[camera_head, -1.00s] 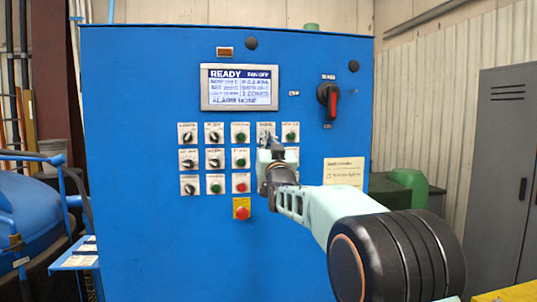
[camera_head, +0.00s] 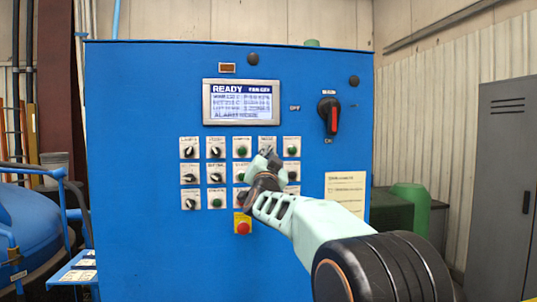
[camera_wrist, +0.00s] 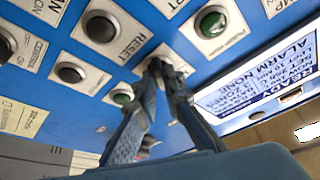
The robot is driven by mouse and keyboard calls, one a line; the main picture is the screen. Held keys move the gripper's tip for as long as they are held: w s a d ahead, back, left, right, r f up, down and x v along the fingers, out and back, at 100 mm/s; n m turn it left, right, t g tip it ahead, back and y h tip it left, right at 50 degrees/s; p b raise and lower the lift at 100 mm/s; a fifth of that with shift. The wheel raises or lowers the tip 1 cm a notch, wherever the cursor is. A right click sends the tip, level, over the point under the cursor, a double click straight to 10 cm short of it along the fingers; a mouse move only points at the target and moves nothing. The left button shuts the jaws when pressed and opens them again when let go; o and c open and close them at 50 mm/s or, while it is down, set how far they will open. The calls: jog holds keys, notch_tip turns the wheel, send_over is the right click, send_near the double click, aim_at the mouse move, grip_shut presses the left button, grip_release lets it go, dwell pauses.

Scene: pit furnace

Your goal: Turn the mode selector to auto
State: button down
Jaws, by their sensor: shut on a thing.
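The mode selector is in the top row of the blue control cabinet (camera_head: 150,240), on a white plate (camera_head: 267,139) fourth from the left. The plate's small label is too blurred to read surely. My gripper (camera_head: 267,153) is at this plate, in front of the selector, and hides most of it. In the wrist view my gripper (camera_wrist: 164,68) is shut on the small dark selector knob, with both fingertips against the plate. The finger pads cover the knob, so I cannot tell which position it points to.
Neighbouring switches and buttons sit close around my fingers, including a green button (camera_head: 291,149) to the right and a red emergency button (camera_head: 243,227) below. The display (camera_head: 241,101) reads READY. A red-handled rotary switch (camera_head: 329,116) is at the upper right.

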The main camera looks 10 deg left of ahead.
jog(key=c, duration=2)
grip_release()
jog(key=shift+c, duration=0.2)
jog(key=shift+s, duration=0.1)
jog(key=v, duration=1.1)
jog(key=shift+s, duration=0.35)
jog(key=shift+f, duration=0.15)
